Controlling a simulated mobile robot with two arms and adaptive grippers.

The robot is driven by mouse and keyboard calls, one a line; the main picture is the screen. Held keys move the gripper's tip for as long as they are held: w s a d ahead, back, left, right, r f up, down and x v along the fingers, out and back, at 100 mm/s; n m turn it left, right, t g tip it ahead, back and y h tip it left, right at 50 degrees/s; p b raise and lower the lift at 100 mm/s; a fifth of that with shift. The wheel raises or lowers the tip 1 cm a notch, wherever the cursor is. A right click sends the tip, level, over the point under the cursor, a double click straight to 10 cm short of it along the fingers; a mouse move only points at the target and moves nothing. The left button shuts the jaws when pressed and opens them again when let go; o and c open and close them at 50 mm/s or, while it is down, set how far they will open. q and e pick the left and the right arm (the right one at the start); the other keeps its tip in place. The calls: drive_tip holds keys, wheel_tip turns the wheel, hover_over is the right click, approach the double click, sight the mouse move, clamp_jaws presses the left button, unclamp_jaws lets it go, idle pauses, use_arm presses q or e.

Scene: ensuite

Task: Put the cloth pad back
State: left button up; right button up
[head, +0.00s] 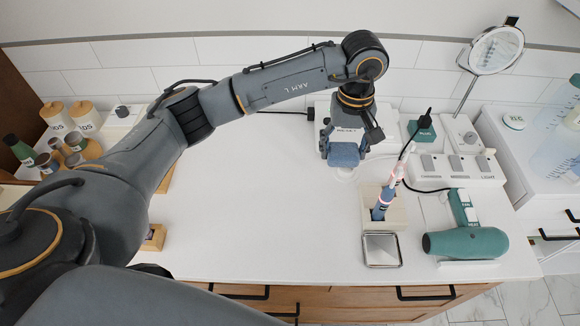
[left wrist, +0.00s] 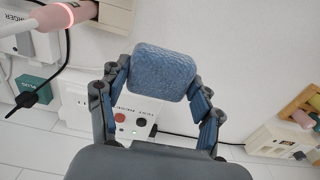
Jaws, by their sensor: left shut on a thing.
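The cloth pad (head: 344,155) is a small blue, textured, rounded block. My left gripper (head: 347,146) is shut on it near the back of the white counter, in front of a white box marked RESET. In the left wrist view the pad (left wrist: 162,72) sits between the two fingers of the gripper (left wrist: 160,88), out at their tips. The head view does not clearly show whether the pad touches the counter. My right gripper is not in view.
A wooden holder (head: 398,215) with a lit pink-and-blue handled device, a metal-rimmed square tray (head: 382,249) and a teal hair dryer (head: 465,243) stand to the right. A white switch panel (head: 430,173) with cables is behind them. The counter's middle (head: 265,210) is clear.

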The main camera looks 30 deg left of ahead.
use_arm(q)
drive_tip(key=s+a+f+p, duration=0.2)
drive_tip(key=a+f+p, duration=0.15)
drive_tip(key=a, duration=0.45)
drive_tip(key=p, duration=0.2)
hover_over(285, 177)
drive_tip(key=d, duration=0.1)
wheel_tip(285, 177, down, 4)
drive_tip(key=shift+f, duration=0.25)
drive_tip(key=shift+a+f, duration=0.1)
drive_tip(key=shift+f, duration=0.15)
drive_tip(key=f+p, duration=0.2)
drive_tip(key=f, duration=0.1)
drive_tip(key=shift+a, duration=0.35)
drive_tip(key=shift+f, duration=0.5)
drive_tip(key=o, duration=1.1)
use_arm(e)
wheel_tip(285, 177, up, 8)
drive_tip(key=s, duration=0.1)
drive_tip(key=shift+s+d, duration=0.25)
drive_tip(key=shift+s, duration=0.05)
